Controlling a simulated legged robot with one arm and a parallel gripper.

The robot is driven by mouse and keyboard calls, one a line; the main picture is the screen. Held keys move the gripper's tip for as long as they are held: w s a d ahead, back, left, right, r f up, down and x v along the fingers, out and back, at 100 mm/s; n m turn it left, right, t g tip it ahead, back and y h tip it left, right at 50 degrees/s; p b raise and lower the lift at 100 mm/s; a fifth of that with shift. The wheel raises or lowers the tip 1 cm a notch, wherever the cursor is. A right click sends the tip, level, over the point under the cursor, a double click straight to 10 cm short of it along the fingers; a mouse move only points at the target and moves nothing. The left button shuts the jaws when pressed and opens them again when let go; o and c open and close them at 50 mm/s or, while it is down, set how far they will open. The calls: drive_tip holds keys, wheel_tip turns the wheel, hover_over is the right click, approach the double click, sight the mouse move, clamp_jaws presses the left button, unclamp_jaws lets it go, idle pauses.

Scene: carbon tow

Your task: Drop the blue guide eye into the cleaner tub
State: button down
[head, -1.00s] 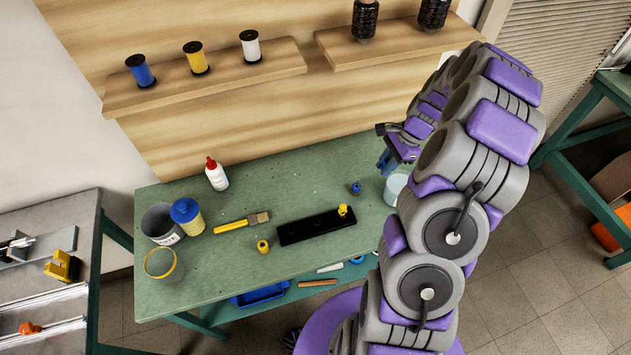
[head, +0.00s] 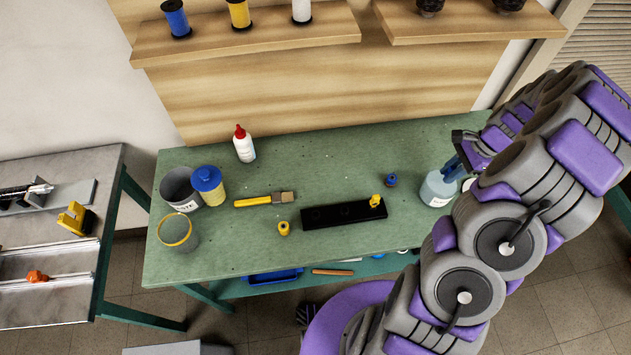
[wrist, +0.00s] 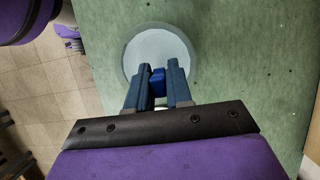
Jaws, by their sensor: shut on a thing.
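My gripper (wrist: 158,75) is shut on a blue guide eye (wrist: 158,86), a small blue piece between the blue fingers in the wrist view. Below it, the cleaner tub (wrist: 140,48) shows as a pale round opening. In the head view, the tub (head: 434,192) is a pale blue-grey container with a label, at the right end of the green table. My gripper (head: 455,166) is close above it there, and the held eye cannot be made out. Another small blue piece (head: 391,180) stands on the table left of the tub.
The green table (head: 330,170) also holds a black bar (head: 335,215), yellow eyes (head: 283,229), a brush (head: 262,200), a white bottle (head: 244,146), a blue-lidded jar (head: 208,186), a grey waste tub (head: 178,187) and a yellow-rimmed clear cup (head: 177,233). A shelf (head: 240,45) with spools is behind.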

drive_tip(key=shift+d+f, duration=0.15)
drive_tip(key=shift+f, duration=0.45)
drive_tip(key=shift+d, duration=0.2)
drive_tip(key=c, duration=1.5)
unclamp_jaws()
drive_tip(key=o, duration=0.6)
drive_tip(key=shift+a, duration=0.25)
drive_tip(key=shift+c, duration=0.2)
drive_tip(key=shift+w+d+r, duration=0.1)
drive_tip(key=shift+d+r, duration=0.25)
drive_tip(key=shift+r, duration=0.1)
drive_tip(key=p+v, duration=0.3)
drive_tip(key=v, duration=1.3)
drive_tip(key=shift+r, duration=0.15)
